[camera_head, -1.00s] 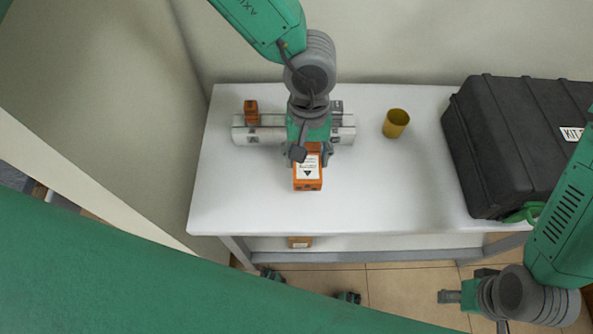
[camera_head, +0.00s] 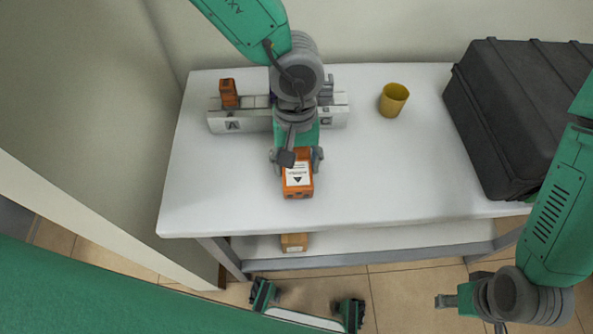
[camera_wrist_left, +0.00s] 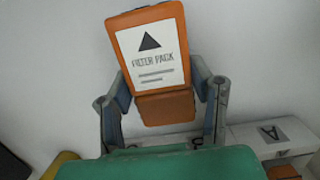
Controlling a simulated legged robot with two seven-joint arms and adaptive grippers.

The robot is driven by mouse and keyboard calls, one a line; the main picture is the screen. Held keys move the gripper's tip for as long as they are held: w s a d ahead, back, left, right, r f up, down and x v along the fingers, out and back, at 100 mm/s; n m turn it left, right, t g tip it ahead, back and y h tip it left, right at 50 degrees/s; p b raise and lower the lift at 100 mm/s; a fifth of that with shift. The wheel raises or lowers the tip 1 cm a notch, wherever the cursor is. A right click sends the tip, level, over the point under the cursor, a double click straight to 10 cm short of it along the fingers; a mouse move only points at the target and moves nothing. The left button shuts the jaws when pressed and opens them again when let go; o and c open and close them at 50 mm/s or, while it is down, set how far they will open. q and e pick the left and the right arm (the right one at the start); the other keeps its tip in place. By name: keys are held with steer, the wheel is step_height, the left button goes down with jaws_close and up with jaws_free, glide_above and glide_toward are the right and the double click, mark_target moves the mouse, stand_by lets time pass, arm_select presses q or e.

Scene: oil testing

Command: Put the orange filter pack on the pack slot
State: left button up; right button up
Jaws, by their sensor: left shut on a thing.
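The orange filter pack (camera_head: 297,180) has a white label with a black triangle. My left gripper (camera_head: 298,157) is shut on it, in front of the slotted fixture and over the white table. In the left wrist view the pack (camera_wrist_left: 150,55) sits tilted between the two fingers (camera_wrist_left: 165,95), and its label reads "FILTER PACK". The white fixture (camera_head: 240,120) lies along the back of the table, its middle hidden by my left arm. It also shows in the left wrist view (camera_wrist_left: 295,150). My right gripper (camera_head: 450,300) is off the table at lower right, its fingers too small to read.
Another orange block (camera_head: 229,94) stands on the fixture's left end. A yellow cup (camera_head: 394,99) stands right of the fixture. A large black case (camera_head: 500,130) fills the table's right end. The table's front middle is clear.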

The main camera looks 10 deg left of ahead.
arm_select(q)
steer(key=shift+d+f, duration=0.15)
steer(key=shift+f, duration=0.45)
steer(key=shift+r, duration=0.15)
steer(key=shift+a, duration=0.25)
steer(key=o, duration=1.3)
steer(key=shift+c, duration=0.2)
